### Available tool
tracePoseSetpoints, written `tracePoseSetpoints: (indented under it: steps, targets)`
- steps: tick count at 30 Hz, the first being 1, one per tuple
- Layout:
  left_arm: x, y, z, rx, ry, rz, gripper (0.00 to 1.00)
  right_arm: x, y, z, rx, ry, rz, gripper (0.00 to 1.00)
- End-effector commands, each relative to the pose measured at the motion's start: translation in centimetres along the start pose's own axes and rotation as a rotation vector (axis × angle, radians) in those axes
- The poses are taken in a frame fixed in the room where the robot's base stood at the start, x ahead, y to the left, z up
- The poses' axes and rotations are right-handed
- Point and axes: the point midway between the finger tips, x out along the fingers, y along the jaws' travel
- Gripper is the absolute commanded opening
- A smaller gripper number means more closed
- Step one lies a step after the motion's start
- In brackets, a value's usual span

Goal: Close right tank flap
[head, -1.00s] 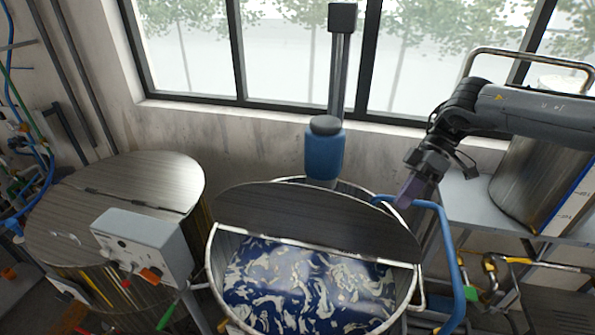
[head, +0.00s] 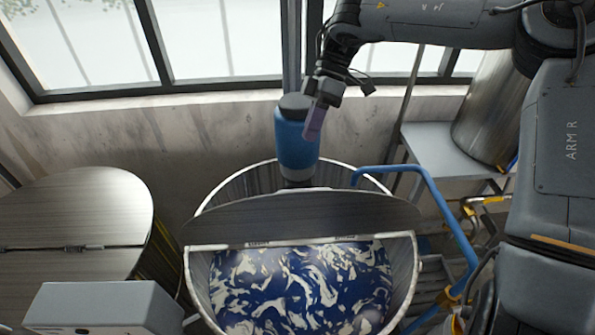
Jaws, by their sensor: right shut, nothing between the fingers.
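The right tank (head: 192,268) is an open metal drum holding swirled blue and white paint (head: 300,285). Its grey metal flap (head: 305,217) stands raised along a hinge line across the drum, so the front half is uncovered. Behind the flap the far part of the drum is also open. My right gripper (head: 314,122) is shut and empty, with pinkish-purple fingers pointing down. In the picture it overlaps the blue mixer motor (head: 296,150), above and behind the flap's top edge and apart from it. My left gripper is out of view.
A blue bent pipe rail (head: 437,195) runs right of the tank. The left tank (head: 75,215) has its flat lid closed, with a grey control box (head: 100,305) before it. A shelf (head: 440,150) with a metal vessel (head: 492,110) stands at the back right.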

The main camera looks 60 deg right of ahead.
Motion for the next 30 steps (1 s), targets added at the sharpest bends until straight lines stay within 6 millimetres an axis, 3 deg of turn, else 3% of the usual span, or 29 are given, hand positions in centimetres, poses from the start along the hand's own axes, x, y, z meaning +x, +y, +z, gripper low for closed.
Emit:
tracePoseSetpoints:
  steps: [12,21,30]
  targets:
    - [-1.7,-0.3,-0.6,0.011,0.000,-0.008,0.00,7.6,-0.2,0.0,-0.001,0.001,-0.005,0.00]
    - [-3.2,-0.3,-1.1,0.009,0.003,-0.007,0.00,9.5,-2.7,0.2,-0.004,0.000,-0.003,0.00]
    - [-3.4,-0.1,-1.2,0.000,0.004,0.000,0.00,10.1,-3.2,0.4,-0.003,-0.001,-0.001,0.00]
